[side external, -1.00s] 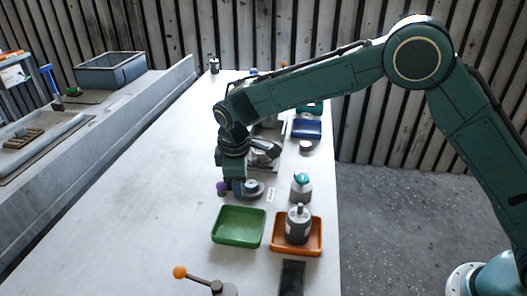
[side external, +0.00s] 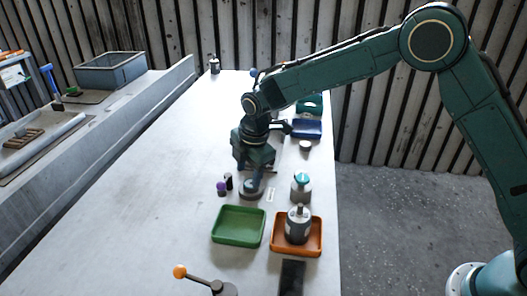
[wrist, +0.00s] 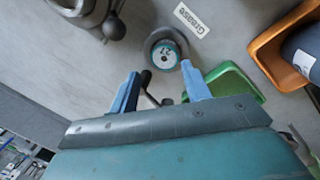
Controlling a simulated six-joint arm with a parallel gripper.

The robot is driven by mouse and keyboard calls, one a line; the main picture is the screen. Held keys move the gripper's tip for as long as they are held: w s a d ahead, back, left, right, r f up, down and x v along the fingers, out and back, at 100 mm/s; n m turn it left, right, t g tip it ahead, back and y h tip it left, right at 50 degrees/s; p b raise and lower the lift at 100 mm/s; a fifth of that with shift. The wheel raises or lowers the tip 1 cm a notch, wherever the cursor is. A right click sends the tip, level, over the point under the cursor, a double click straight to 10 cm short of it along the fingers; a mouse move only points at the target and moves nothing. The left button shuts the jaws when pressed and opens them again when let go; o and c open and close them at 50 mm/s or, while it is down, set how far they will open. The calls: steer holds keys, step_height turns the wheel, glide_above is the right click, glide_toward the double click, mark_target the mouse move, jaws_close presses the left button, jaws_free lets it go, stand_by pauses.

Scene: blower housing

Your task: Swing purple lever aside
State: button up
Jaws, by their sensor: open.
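The purple knob (side external: 221,187) sits low on the left of the round grey base (side external: 251,194) in the side view. A dark upright piece (side external: 229,181) stands right beside it. My gripper (side external: 256,180) points down over the base, to the right of the purple knob and apart from it. In the wrist view, my gripper (wrist: 160,71) has its blue fingers spread. A black-tipped grey rod (wrist: 151,95) shows between them, with the base's teal, numbered top (wrist: 165,55) just beyond. No purple shows in the wrist view, and whether the fingers touch anything is unclear.
A green tray (side external: 238,207) and an orange tray (side external: 318,236) lie in front of the base. A teal-topped bottle (side external: 301,188) stands to the right. An orange-knobbed lever (side external: 180,271) is near the front.

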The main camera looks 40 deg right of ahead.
steer(key=shift+w+d+n, duration=0.25)
steer(key=shift+d+n, duration=0.05)
steer(key=shift+n, duration=0.4)
step_height(320, 180, up, 14)
steer(key=s, duration=0.3)
steer(key=s+d+r+m+t, duration=0.1)
steer(key=s+d+r+m, duration=0.6)
steer(key=s+d, duration=0.3)
steer(key=shift+s+r+m, duration=0.35)
steer(key=shift+s+m, duration=0.25)
steer(key=shift+s, duration=0.3)
steer(key=s+d+f+m, duration=0.1)
steer(key=s+d+m, duration=0.1)
steer(key=s+m, duration=0.2)
steer(key=s+d+f+m+t, duration=0.1)
steer(key=s+d+m, duration=0.2)
steer(key=s, duration=0.7)
steer(key=s+d+f+m+t, duration=0.1)
steer(key=s+d+m, duration=0.1)
steer(key=s+m, duration=0.3)
steer(key=shift+s+d+f, duration=0.2)
steer(key=shift+s+d, duration=0.15)
steer(key=shift+s, duration=0.85)
